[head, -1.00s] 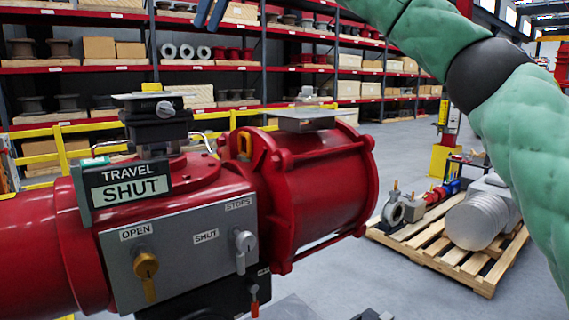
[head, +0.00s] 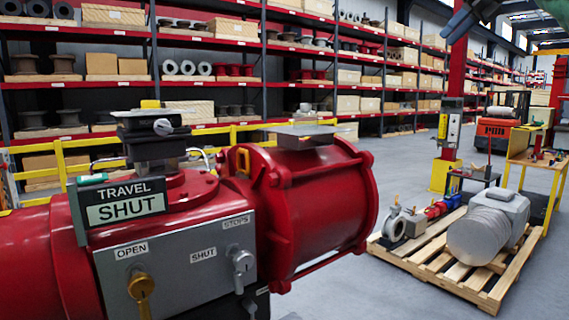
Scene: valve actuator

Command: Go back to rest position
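The red valve actuator (head: 310,205) fills the lower left of the head view. A sign (head: 126,203) on it reads TRAVEL SHUT. Its grey panel (head: 185,275) carries the labels OPEN, SHUT and STOPS. A brass knob (head: 141,287) sits under OPEN and a grey knob (head: 243,263) under STOPS. A dark box with a plate (head: 155,135) stands on top. My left gripper is out of view.
A wooden pallet (head: 455,268) with a grey ribbed motor (head: 487,232) and small valve parts stands on the floor at right. A yellow workbench (head: 540,165) is beyond it. Shelving (head: 210,65) and a yellow rail line the back. Grey floor between is clear.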

